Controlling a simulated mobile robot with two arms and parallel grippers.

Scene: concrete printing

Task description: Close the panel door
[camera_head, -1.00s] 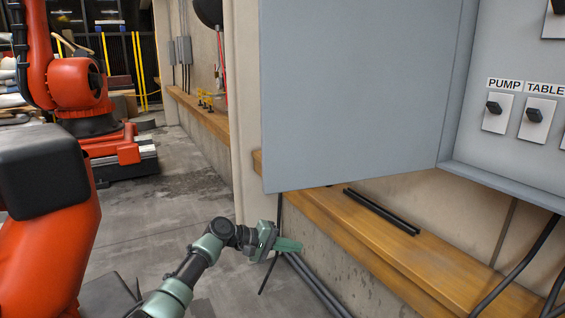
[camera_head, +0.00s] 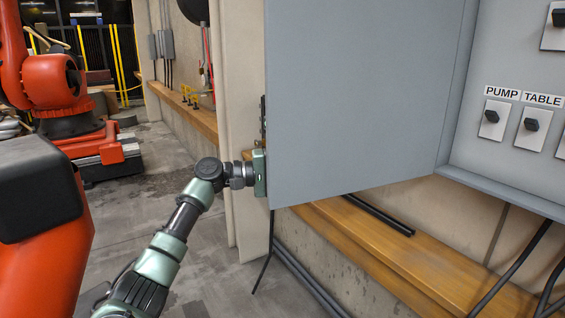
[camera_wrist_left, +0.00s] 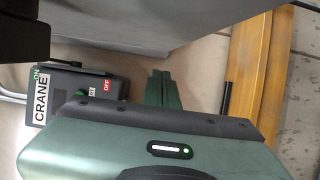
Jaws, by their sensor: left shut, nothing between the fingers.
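The grey panel door (camera_head: 360,100) stands open, swung out to the left of the grey control cabinet (camera_head: 485,165). My left gripper (camera_head: 261,172) is at the door's free left edge, low down. Its fingers are hidden behind the door in the head view. In the left wrist view its fingers (camera_wrist_left: 161,90) are together and empty, with the door (camera_wrist_left: 110,22) across the top of the picture. I cannot tell whether they touch it. My right gripper is not in view.
Switches labelled PUMP (camera_head: 493,119) and TABLE (camera_head: 533,127) sit inside the cabinet. A wooden ledge (camera_head: 400,250) runs below. A box labelled CRANE (camera_wrist_left: 80,92) shows in the left wrist view. An orange robot arm (camera_head: 50,80) stands at left.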

